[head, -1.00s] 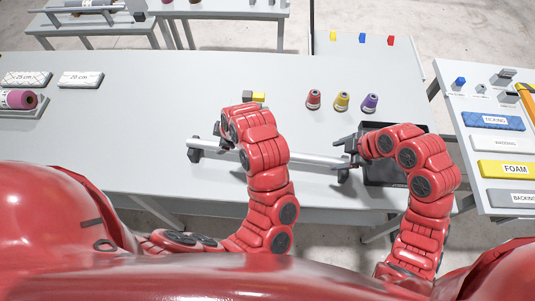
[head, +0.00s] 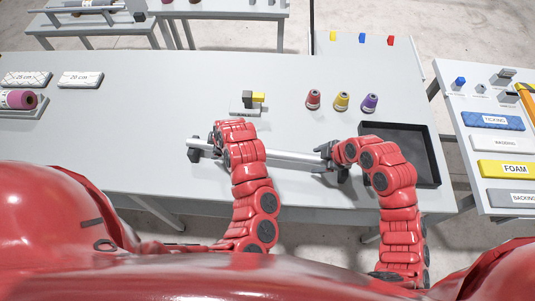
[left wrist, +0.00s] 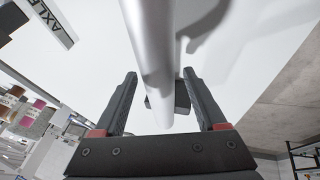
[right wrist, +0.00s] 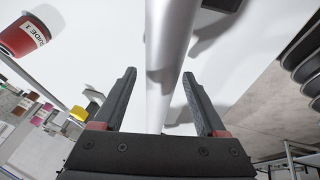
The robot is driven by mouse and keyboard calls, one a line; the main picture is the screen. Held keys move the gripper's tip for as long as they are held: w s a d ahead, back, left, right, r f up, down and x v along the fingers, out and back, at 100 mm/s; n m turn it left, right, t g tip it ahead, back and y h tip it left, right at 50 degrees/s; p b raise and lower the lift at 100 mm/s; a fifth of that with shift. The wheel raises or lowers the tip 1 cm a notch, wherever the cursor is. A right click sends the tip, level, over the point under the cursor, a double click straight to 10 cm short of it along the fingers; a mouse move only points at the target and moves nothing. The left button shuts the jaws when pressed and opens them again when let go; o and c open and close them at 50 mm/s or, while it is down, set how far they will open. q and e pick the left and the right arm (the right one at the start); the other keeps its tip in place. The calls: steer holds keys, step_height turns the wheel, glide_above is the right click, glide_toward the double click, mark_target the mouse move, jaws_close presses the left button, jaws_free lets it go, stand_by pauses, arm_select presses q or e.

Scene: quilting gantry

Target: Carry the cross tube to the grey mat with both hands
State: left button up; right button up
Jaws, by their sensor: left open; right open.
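The cross tube (head: 285,155) is a silver bar lying near the front of the grey table, with a dark support (head: 195,154) under its left end. My left gripper (head: 217,138) is open over the tube's left part; in the left wrist view the tube (left wrist: 152,50) runs between its open fingers (left wrist: 162,105). My right gripper (head: 327,163) is open near the right end; in the right wrist view the tube (right wrist: 165,60) likewise runs between its open fingers (right wrist: 160,105). I cannot tell whether the fingers touch it. I cannot make out the grey mat.
Red, yellow and purple spools (head: 342,102) stand behind the tube. A small stand with grey and yellow blocks (head: 258,97) is behind my left gripper. The table's left middle is clear.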

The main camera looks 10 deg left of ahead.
arm_select(q)
jaws_close()
arm_select(e)
jaws_close()
stand_by(1.0)
